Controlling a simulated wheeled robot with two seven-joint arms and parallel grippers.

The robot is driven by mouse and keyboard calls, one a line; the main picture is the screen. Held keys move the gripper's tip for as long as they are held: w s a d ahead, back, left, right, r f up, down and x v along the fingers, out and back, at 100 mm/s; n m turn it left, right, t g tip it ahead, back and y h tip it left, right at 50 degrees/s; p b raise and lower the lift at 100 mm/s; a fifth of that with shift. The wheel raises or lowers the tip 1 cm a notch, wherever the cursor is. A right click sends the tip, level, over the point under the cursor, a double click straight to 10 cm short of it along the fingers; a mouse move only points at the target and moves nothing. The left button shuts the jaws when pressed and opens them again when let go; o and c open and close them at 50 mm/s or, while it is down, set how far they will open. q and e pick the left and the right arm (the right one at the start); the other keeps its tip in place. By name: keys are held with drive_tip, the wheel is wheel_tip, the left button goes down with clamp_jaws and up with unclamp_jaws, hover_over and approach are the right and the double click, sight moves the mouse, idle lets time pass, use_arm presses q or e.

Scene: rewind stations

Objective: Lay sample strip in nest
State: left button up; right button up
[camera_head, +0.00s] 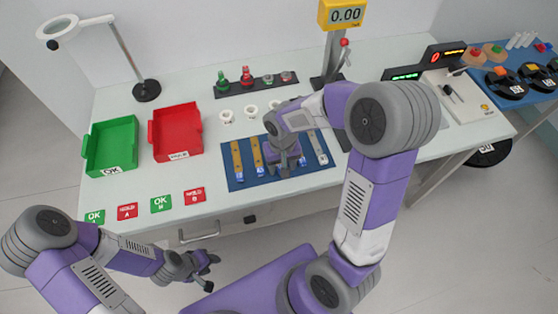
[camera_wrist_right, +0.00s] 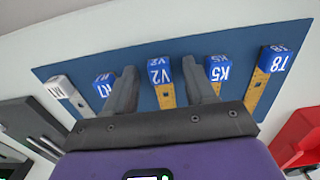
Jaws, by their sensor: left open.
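Several sample strips with blue or white labelled end blocks lie side by side on a blue mat (camera_head: 232,182). In the right wrist view they read T8 (camera_wrist_right: 265,75), K5 (camera_wrist_right: 219,68), V2 (camera_wrist_right: 162,80), R7 (camera_wrist_right: 105,85) and a white-ended one (camera_wrist_right: 65,90). My right gripper (camera_head: 285,168) is over the mat, open. In its wrist view the fingers (camera_wrist_right: 160,85) stand on either side of the V2 end block, with gaps. My left gripper (camera_head: 207,270) is open and empty in front of the table. I cannot tell which fixture is the nest.
A green tray (camera_head: 110,146) and a red tray (camera_head: 177,132) stand at left, with label cards in front. A white device (camera_head: 462,98) stands at right.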

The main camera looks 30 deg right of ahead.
clamp_jaws()
